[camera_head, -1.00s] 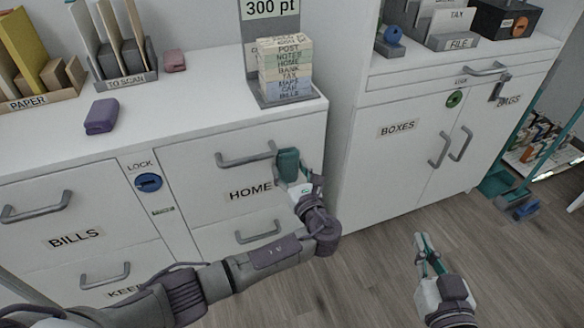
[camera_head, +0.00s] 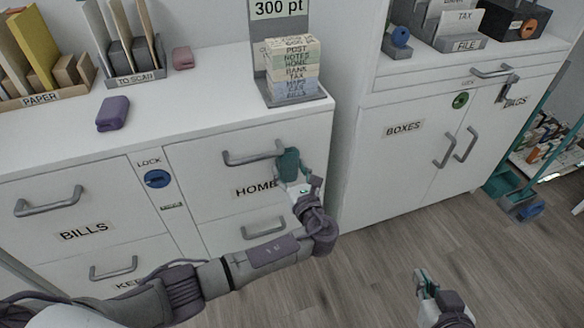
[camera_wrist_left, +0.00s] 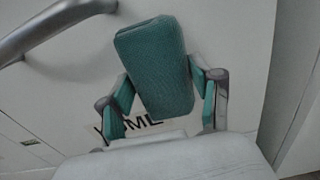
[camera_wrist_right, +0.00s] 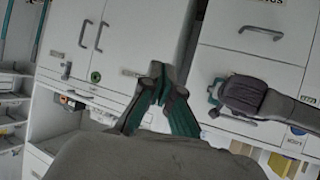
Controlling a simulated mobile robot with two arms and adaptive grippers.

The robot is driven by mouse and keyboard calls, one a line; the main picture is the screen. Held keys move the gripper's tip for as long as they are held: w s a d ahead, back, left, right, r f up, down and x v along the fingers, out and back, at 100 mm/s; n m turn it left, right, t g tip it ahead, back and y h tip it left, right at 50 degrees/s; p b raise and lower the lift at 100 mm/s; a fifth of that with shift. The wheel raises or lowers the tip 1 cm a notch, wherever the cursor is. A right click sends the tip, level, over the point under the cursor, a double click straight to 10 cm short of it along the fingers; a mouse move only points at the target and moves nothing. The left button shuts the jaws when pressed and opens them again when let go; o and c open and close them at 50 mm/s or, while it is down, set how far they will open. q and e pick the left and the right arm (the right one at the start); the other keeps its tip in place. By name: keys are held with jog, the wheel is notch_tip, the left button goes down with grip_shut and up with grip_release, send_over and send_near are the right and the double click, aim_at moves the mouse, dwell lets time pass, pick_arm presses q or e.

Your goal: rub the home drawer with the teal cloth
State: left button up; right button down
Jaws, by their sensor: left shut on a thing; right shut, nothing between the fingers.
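The teal cloth (camera_head: 288,162) is a folded pad, held by my left gripper (camera_head: 293,180) in front of the home drawer (camera_head: 205,180). In the left wrist view the cloth (camera_wrist_left: 155,68) sits between the two fingers of the gripper (camera_wrist_left: 160,95). It lies against or very close to the drawer's white face; contact cannot be told. The cloth is just right of the drawer's handle (camera_head: 255,157) and covers part of the front near the HOME label (camera_head: 252,190). My right gripper (camera_head: 424,278) is shut and empty, low over the floor.
The bills drawer (camera_head: 85,205) and a blue lock (camera_head: 157,179) are to the left. A note stack (camera_head: 292,70) and a purple block (camera_head: 113,113) stand on top. The boxes cabinet (camera_head: 400,165) is at right.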

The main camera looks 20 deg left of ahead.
pick_arm(q)
jog(key=shift+s+a+p, duration=0.2)
jog(key=shift+a+p, duration=0.1)
jog(key=shift+a, duration=0.15)
jog(key=shift+s+a+p, duration=0.15)
jog(key=shift+a+p, duration=0.1)
jog(key=shift+p, duration=0.05)
jog(key=shift+s+a+p, duration=0.4)
jog(key=shift+p, duration=0.15)
pick_arm(e)
jog(key=s+d+f+g+h, duration=0.1)
jog(key=s+d+f+g, duration=0.2)
jog(key=s+f+g, duration=0.3)
jog(key=shift+s+d+g+h, duration=0.2)
jog(key=shift+s+g+h, duration=0.1)
jog(key=shift+s, duration=1.5)
